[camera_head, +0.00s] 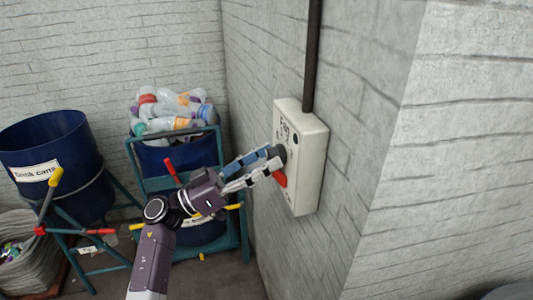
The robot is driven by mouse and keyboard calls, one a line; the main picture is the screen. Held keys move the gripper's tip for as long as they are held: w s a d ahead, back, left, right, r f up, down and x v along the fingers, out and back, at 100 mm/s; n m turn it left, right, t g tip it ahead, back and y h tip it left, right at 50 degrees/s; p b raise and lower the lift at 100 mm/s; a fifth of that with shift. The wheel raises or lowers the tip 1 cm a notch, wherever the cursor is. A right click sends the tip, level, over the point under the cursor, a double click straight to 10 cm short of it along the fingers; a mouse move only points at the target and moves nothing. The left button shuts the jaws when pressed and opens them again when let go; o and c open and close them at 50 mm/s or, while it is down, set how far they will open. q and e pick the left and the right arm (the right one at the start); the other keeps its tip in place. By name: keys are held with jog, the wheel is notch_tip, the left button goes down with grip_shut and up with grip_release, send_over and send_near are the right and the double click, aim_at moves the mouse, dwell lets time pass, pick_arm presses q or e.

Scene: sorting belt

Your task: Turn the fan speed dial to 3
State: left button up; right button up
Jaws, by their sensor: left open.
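The fan control box (309,160) is a white box marked "Fan", mounted on the brick wall at centre right. Its dark round dial (281,152) is partly hidden behind my left fingertips. A red part (280,178) shows just below the dial, at the fingertips. My left gripper (276,161) reaches from the lower left, open, with its fingertips at the dial. I cannot tell whether they touch it. The dial's pointer and numbers are too small or hidden to read. My right gripper is not in view.
A dark conduit (313,55) runs up from the box. A blue drum labelled "Drink cans" (50,150) and a blue bin of plastic bottles (165,158) stand in frames at the left. The wall corner juts out at right.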

pick_arm(q)
jog(key=shift+w+d+r, duration=0.1)
jog(key=shift+d, duration=0.1)
jog(key=c, duration=1)
